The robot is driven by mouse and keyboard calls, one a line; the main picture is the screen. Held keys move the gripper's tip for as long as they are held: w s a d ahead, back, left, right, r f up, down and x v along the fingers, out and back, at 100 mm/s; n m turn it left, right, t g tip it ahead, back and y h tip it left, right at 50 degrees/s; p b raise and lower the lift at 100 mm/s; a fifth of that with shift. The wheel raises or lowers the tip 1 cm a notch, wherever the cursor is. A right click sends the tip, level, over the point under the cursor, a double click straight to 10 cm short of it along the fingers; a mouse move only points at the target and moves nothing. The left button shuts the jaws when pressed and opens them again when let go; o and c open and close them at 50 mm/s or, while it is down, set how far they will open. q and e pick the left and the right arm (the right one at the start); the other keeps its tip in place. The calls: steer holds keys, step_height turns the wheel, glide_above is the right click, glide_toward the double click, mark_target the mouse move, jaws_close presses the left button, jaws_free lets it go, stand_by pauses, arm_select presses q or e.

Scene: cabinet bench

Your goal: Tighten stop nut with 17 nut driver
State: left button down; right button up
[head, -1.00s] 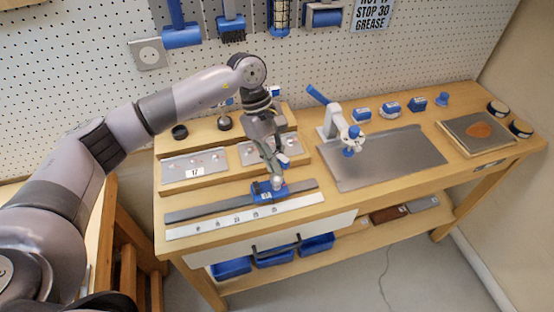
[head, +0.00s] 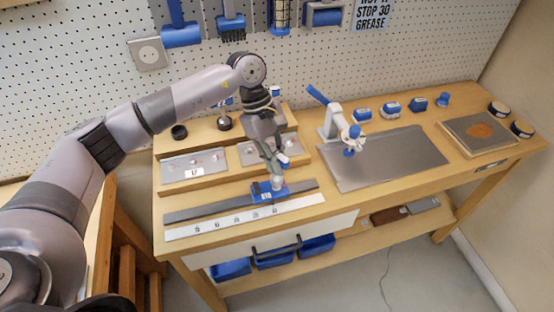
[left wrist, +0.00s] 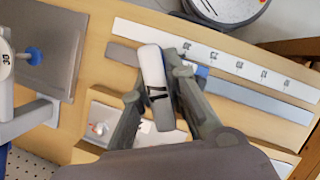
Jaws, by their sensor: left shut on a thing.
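My left gripper (head: 275,164) is shut on the nut driver, whose white and grey handle (left wrist: 153,66) with a dark "17"-like mark sits between the fingers in the left wrist view. In the head view the nut driver (head: 278,181) points down at the blue stop (head: 262,195) on the dark rail (head: 210,209). The tool's lower end is at the top of the stop. The nut itself is hidden, so I cannot tell whether the driver is seated on it. My right gripper is not in view.
A white scale strip (head: 190,232) runs along the bench front. Stepped wooden racks with metal plates (head: 196,167) stand behind the rail. A blue-handled press (head: 332,120) stands by a grey plate (head: 385,165) to the right. Blue bins (head: 275,257) sit below the bench.

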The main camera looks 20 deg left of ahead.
arm_select(q)
steer(key=shift+f+b, duration=1.25)
steer(key=shift+f, duration=0.05)
stand_by(0.6)
stand_by(0.4)
steer(key=shift+b, duration=0.3)
steer(key=shift+m+g+y+b, duration=0.3)
steer(key=shift+m+g+b, duration=0.1)
steer(key=shift+m+b, duration=0.8)
